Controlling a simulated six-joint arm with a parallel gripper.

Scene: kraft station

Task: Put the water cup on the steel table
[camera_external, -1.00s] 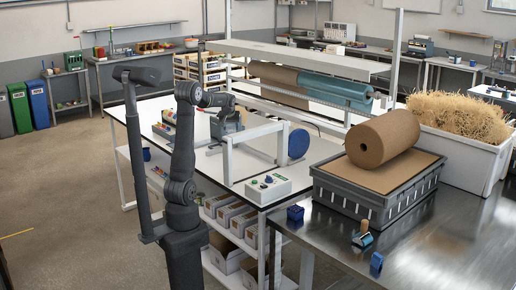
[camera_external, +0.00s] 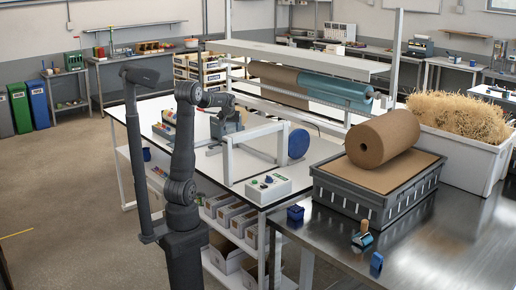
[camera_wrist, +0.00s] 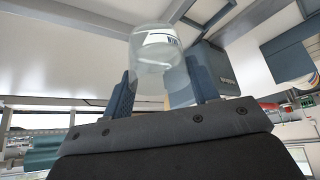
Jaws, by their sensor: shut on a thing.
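The water cup (camera_wrist: 156,50) is a clear, see-through cup between the two blue-grey fingers of my gripper (camera_wrist: 160,88) in the wrist view. The gripper is shut on it. In the external view my gripper (camera_external: 226,105) is over the white workbench, near a grey device; the cup cannot be made out there. The steel table (camera_external: 445,245) is at the lower right of the external view, apart from my gripper.
On the steel table stand a grey crate (camera_external: 335,190) with a brown paper roll (camera_external: 383,138), a white bin of straw (camera_external: 455,150) and small blue items (camera_external: 376,261). A white frame (camera_external: 228,160) and control box (camera_external: 268,187) stand on the workbench.

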